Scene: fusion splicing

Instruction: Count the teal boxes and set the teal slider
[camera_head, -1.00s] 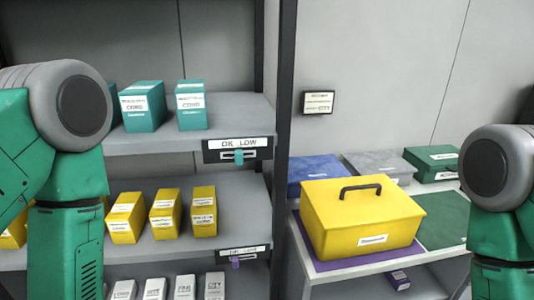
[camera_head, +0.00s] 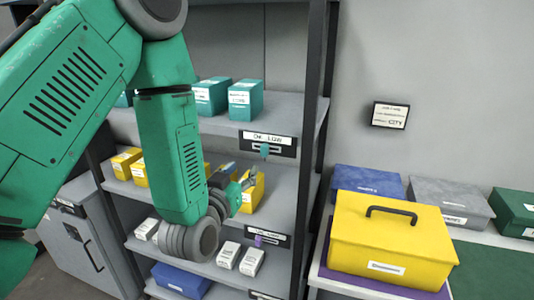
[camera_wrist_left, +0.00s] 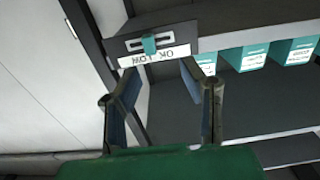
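Teal boxes stand on the upper shelf: one box (camera_head: 246,100) at the right, another box (camera_head: 211,96) beside it, and part of a further one at the left behind my arm. Several teal boxes (camera_wrist_left: 294,51) also show in the left wrist view. The teal slider (camera_head: 264,149) sits on the OK/LOW label plate (camera_head: 284,141) at the upper shelf's front edge. In the left wrist view the slider (camera_wrist_left: 150,44) appears upside down, beyond my fingertips. My left gripper (camera_head: 238,172) is open and empty, below and left of the slider. My right gripper is out of view.
Yellow boxes (camera_head: 127,162) stand on the middle shelf, partly hidden by my arm. White boxes (camera_head: 251,262) are below, with a purple slider (camera_head: 258,241) on that label plate. A yellow case (camera_head: 390,240) stands on the right table. A dark shelf post (camera_head: 309,150) rises right of the plate.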

